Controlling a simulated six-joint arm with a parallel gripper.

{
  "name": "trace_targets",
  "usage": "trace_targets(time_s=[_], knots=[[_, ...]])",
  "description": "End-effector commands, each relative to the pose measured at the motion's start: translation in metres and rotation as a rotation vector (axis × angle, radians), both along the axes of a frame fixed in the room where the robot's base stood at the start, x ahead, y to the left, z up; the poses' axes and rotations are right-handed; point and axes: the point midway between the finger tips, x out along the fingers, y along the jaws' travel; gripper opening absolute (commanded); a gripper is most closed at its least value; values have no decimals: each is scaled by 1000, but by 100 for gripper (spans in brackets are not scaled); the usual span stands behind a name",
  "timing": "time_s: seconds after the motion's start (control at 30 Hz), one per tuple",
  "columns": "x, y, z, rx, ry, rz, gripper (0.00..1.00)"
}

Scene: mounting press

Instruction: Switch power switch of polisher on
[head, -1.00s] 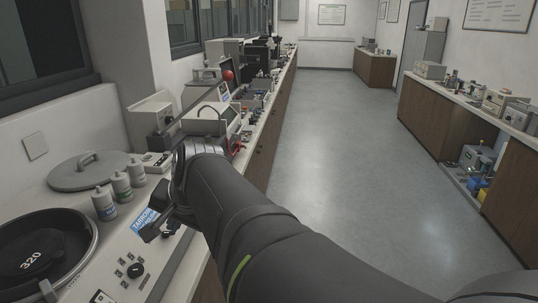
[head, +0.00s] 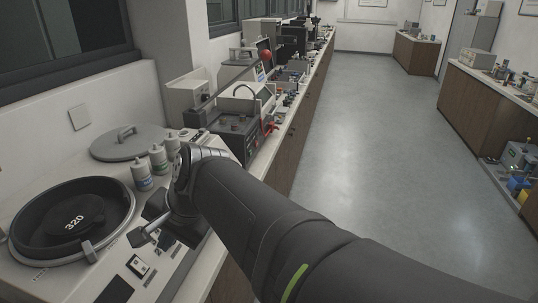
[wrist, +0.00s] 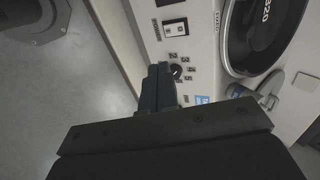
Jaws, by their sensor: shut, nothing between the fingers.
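The polisher (head: 30,258) is a pale bench unit with a dark round bowl and a disc marked 320 (head: 72,222). Its power switch (head: 138,266) looks like a small black-and-white rocker on the front panel; it also shows near the top of the wrist view (wrist: 175,28). My gripper (head: 150,238) is shut and empty above the panel, apart from the switch, which lies below it in the head view. In the wrist view the dark fingers (wrist: 157,72) appear beside a black rotary knob (wrist: 176,71). My wrist hides part of the panel in the head view.
A grey lid (head: 128,143) and several white bottles (head: 158,160) stand behind the bowl. A dark box with red clips (head: 232,135) and more equipment line the counter beyond. The floor (head: 375,140) to the right is open.

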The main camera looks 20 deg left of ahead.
Motion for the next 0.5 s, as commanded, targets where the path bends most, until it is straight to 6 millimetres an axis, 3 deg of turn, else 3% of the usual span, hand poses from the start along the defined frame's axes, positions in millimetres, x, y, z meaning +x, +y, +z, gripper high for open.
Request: trace_targets(time_s=[0.5], knots=[[-1, 48, -82, -5, 2, 3, 0]])
